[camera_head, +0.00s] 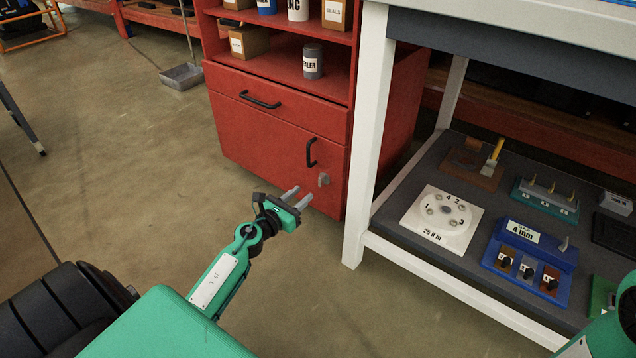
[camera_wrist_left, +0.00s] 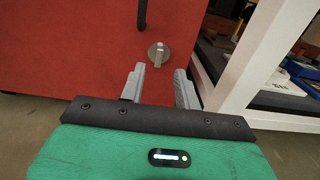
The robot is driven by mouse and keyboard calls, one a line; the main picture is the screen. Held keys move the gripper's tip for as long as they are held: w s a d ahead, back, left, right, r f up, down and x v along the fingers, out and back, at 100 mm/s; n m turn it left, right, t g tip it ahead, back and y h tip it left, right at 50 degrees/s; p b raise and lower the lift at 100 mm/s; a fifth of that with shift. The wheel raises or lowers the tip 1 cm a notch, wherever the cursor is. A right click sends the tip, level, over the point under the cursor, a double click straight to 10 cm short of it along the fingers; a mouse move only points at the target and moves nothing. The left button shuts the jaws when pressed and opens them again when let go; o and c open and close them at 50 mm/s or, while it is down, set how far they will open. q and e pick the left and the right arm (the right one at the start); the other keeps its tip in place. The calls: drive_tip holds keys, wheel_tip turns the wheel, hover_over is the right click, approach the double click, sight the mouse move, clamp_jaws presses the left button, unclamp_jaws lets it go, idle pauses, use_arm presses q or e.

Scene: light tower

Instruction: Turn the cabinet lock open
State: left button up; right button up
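The red cabinet (camera_head: 270,134) has a small grey lock knob (camera_head: 323,180) low on its door, below a black vertical handle (camera_head: 311,152). In the left wrist view the lock knob (camera_wrist_left: 158,53) shows a raised grip standing about upright on a round base. My left gripper (camera_head: 297,196) is open and empty, just in front of the door and to the left of the lock. In the left wrist view its two fingers (camera_wrist_left: 158,82) are spread apart below the lock, with a gap to it. Part of my right arm shows at the lower right, but its gripper is out of view.
A white-legged workbench (camera_head: 362,130) stands close to the right of the cabinet. Its grey lower shelf (camera_head: 405,235) holds several panels and fixtures. A black drawer handle (camera_head: 260,100) sticks out above the door.

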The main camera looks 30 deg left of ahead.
sight(319, 179)
use_arm(q)
drive_tip(key=w, duration=0.3)
drive_tip(key=w+b, duration=0.1)
drive_tip(key=w, duration=0.4)
drive_tip(key=shift+w+d, duration=0.35)
clamp_jaws()
